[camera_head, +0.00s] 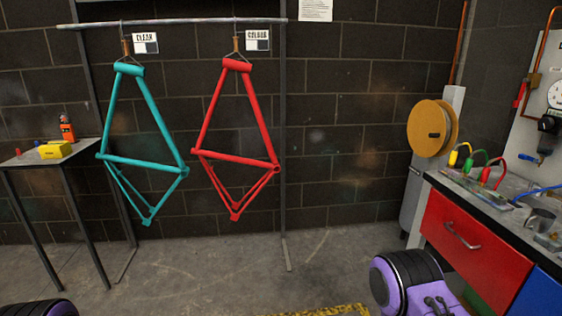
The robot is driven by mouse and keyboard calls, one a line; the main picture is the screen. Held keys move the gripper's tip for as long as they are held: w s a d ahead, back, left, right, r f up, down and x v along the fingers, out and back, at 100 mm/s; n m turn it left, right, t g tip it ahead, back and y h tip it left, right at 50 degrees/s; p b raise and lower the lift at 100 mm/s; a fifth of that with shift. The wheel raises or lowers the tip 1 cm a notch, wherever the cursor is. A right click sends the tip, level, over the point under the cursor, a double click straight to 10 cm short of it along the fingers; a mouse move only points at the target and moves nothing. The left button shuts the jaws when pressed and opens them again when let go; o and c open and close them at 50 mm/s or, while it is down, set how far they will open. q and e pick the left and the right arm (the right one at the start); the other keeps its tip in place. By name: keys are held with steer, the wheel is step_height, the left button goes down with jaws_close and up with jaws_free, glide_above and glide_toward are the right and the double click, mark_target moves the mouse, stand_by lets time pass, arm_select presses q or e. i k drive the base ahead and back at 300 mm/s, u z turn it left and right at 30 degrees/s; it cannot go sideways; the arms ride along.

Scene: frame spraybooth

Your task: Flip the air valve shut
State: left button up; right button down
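A grey wall panel (524,128) stands at the right edge, cut off by the frame. The red part stands roughly upright. I cannot tell for sure which of these is the air valve. Only purple and black parts of my arms show at the bottom left and bottom right. Neither gripper is in view.
A workbench (436,183) with red and blue drawers stands below the panel, holding coloured hoses (484,167) and a metal cup (540,219). A teal frame (150,100) and a red frame (210,115) hang from a rail. A small table (22,158) is left. The middle floor (220,270) is clear.

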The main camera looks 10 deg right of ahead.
mark_target(515, 104)
steer(key=u, duration=0.2)
steer(key=i, duration=2)
steer(key=z, duration=0.45)
steer(key=i, duration=0.95)
steer(key=z, duration=1.65)
steer(key=i, duration=0.8)
steer(key=z, duration=0.75)
